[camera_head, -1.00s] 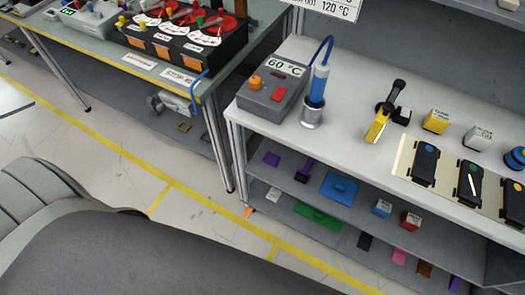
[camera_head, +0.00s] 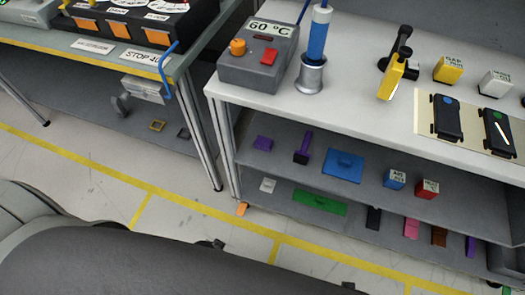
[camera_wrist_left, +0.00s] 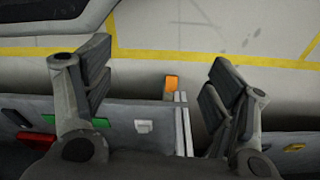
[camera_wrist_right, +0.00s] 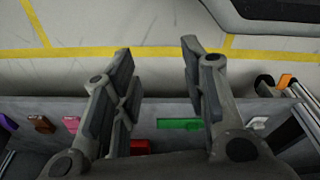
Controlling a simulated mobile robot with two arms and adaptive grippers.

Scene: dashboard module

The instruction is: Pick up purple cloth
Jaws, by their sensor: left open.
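Another purple piece (camera_head: 470,247) stands on the lower shelf at far right; a purple piece (camera_wrist_right: 8,122) also shows at the left edge of the right wrist view. My left gripper (camera_wrist_left: 158,75) is open and empty, its fingers wide apart above floor and shelf edge. My right gripper (camera_wrist_right: 157,55) is open and empty too. Neither gripper shows clearly in the head view.
The worktop (camera_head: 350,110) above the shelves carries a grey heater box (camera_head: 262,60) and a soldering iron holder (camera_head: 311,75). A blue plate (camera_head: 343,167) and small boxes share the upper shelf. A green plate (camera_head: 320,202) lies below. The floor (camera_head: 95,165) in front is clear.

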